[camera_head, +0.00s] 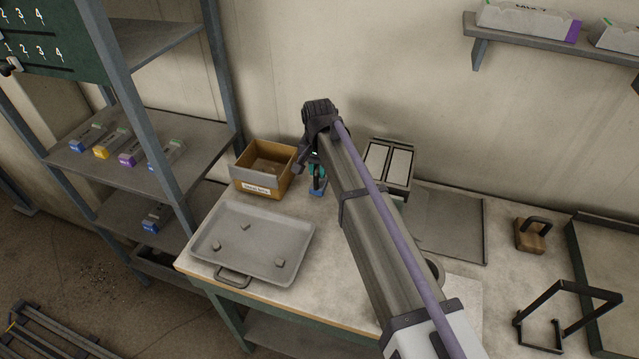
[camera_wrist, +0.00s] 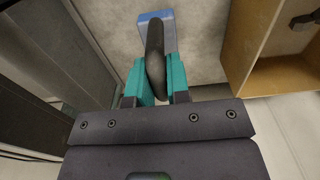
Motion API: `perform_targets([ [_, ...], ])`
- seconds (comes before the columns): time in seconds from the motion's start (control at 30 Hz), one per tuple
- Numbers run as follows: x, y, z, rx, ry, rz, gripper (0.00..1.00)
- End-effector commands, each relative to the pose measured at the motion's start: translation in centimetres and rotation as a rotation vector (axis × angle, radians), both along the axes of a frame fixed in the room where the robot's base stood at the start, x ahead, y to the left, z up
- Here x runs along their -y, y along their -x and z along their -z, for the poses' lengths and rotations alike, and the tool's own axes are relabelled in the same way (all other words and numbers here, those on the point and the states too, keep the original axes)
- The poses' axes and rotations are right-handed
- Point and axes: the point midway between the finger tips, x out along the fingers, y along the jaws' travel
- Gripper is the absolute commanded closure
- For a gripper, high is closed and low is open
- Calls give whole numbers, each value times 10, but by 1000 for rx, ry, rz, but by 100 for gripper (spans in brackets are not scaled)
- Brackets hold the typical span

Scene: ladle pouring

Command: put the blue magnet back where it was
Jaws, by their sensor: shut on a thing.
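The blue magnet (camera_wrist: 152,20) shows at the top of the wrist view, a blue-edged block with a dark loop handle. My gripper (camera_wrist: 157,82), with teal fingers, is shut on the handle. In the head view the blue magnet (camera_head: 316,192) is low over the worktable, just right of the cardboard box, below my gripper (camera_head: 317,170). My arm hides part of the table behind it. I cannot tell whether the magnet touches the table.
The open cardboard box (camera_head: 243,180) stands close to the left of the magnet. A grey tray (camera_head: 210,262) with several small lumps lies in front. A two-panel case (camera_head: 408,190) stands to the right. Shelves with small coloured boxes (camera_head: 130,155) are at left. A wooden block with handle (camera_head: 530,238) is far right.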

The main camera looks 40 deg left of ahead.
Motion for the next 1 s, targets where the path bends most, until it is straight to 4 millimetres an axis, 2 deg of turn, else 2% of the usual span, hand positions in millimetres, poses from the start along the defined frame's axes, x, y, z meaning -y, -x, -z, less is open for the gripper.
perform_targets([
  [0.03,0,0,21,0,0,0,100],
  [0.1,0,0,32,0,0,0,100],
  [0.3,0,0,27,0,0,0,100],
  [0.47,0,0,31,0,0,1,100],
  [0.5,0,0,31,0,0,1,82],
  [0.73,0,0,30,0,0,1,60],
  [0.77,0,0,30,0,0,1,58],
  [1.0,0,0,28,0,0,1,58],
])
